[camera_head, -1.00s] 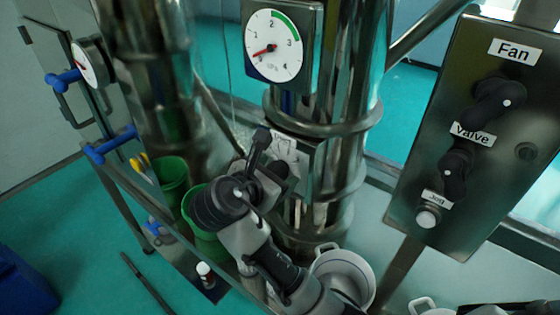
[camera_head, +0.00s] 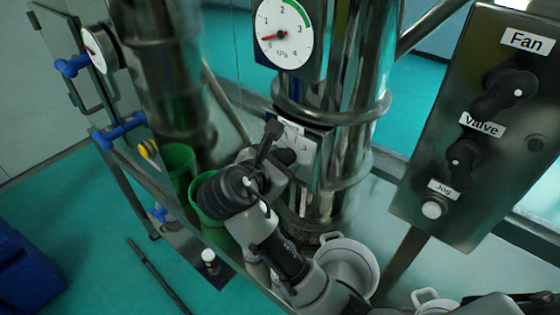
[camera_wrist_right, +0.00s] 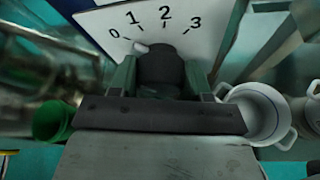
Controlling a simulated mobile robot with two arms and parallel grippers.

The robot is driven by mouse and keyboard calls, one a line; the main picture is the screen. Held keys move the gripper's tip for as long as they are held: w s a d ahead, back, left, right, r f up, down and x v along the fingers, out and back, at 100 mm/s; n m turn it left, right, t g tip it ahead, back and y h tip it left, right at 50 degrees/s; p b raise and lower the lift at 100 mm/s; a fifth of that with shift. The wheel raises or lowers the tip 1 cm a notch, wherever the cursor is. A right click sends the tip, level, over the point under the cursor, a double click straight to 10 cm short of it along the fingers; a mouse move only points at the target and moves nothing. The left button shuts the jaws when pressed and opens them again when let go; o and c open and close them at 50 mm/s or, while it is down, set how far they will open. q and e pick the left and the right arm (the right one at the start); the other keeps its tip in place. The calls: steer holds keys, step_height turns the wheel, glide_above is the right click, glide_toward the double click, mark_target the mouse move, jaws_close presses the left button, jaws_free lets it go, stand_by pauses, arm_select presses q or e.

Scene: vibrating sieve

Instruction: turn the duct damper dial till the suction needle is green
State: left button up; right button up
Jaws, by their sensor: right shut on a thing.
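The suction gauge (camera_head: 283,32) is a round white dial on the steel duct. Its red needle points left, near the low end, and its green arc lies at the upper right, away from the needle. The damper dial (camera_wrist_right: 162,62) is a dark knob on a white scale plate (camera_wrist_right: 215,20) marked 0 to 3. Its white pointer mark sits at the upper left, between 0 and 1. My right gripper (camera_wrist_right: 160,80) is shut on this knob, one finger on each side. In the head view, the right gripper (camera_head: 277,147) partly hides the dial. My left gripper is not in view.
A control box (camera_head: 500,135) with Fan and Valve knobs and a Jog button stands at the right. A white pot (camera_head: 347,252) and green buckets (camera_head: 178,163) are close around my right arm. Blue-handled clamps (camera_head: 122,130) are at the left.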

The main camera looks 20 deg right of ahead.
steer(key=shift+m+t+y, duration=0.4)
steer(key=shift+m+t, duration=0.8)
steer(key=shift+m, duration=0.5)
steer(key=o, duration=0.9)
steer(key=shift+w+d, duration=0.15)
